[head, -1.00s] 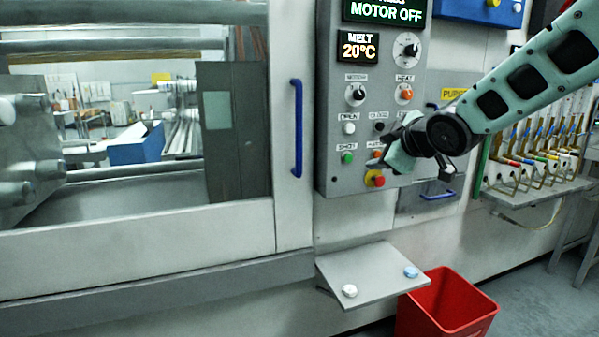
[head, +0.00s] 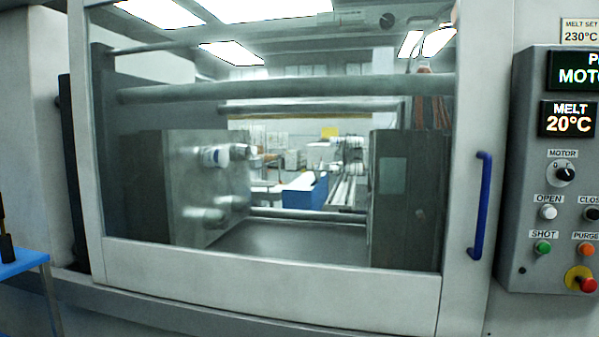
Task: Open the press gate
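The press gate (head: 300,268) is a light grey framed panel with a large window. It stands across the front of the press and looks shut. Its blue upright handle (head: 480,206) is on the right part of the frame, beside the control panel. Through the window I see the two mould halves, a left one (head: 150,185) and a right one (head: 425,225), standing apart with tie bars between them. My gripper is not in view.
The control panel (head: 530,150) at the right shows a melt reading of 20°C and has a motor knob (head: 565,174), several push buttons and a red emergency button (head: 588,285). A blue table or stand (head: 22,262) with a dark object on it is at the lower left.

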